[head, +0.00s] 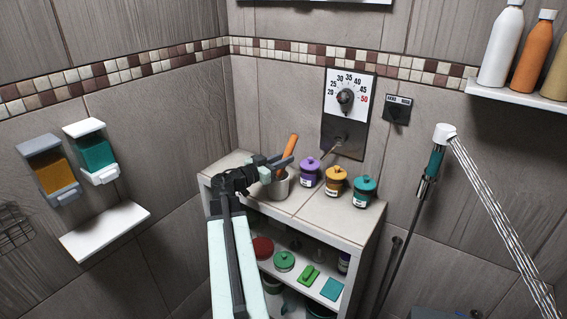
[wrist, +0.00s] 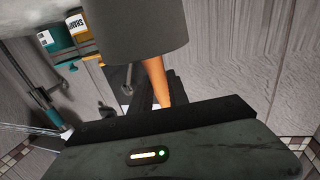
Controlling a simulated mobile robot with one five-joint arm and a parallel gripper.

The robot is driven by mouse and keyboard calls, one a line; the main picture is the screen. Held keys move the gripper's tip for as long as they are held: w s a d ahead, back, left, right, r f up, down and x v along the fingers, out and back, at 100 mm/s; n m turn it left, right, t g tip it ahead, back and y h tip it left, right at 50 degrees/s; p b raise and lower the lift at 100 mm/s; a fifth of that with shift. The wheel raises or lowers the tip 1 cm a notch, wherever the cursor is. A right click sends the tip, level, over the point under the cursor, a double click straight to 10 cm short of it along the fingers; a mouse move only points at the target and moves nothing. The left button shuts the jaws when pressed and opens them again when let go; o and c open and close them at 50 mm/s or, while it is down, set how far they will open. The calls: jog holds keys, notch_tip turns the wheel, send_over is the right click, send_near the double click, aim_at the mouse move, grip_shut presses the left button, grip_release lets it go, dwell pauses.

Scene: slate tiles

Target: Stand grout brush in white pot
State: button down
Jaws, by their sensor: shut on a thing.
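The grout brush shows as an orange handle (head: 290,146), tilted with its top to the right. Its head is hidden. The white pot (head: 281,188), greyish in this light, stands on the top of the tiled shelf unit. My gripper (head: 283,161) is shut on the handle just above the pot's rim. In the wrist view, which is upside down, the pot (wrist: 140,22) fills the top and the orange handle (wrist: 156,78) runs from its rim to my gripper (wrist: 163,97). The handle's lower end is hidden by the pot; I cannot tell whether it touches the bottom.
Purple (head: 309,172), amber (head: 336,181) and teal (head: 363,190) lidded jars stand right of the pot. A lever (head: 332,149) sticks out from the dial panel (head: 346,100) behind. Lower shelves hold several items. A running shower head (head: 444,134) is at right.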

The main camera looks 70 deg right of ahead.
jog(key=shift+f+b, duration=0.65)
jog(key=c, duration=1.3)
grip_release()
jog(key=shift+r, duration=0.15)
jog(key=shift+w+a+r+p, duration=0.25)
jog(key=shift+a+r+p, duration=0.15)
jog(key=shift+r+p, duration=0.3)
jog(key=v, duration=1.1)
jog(key=shift+f, duration=0.15)
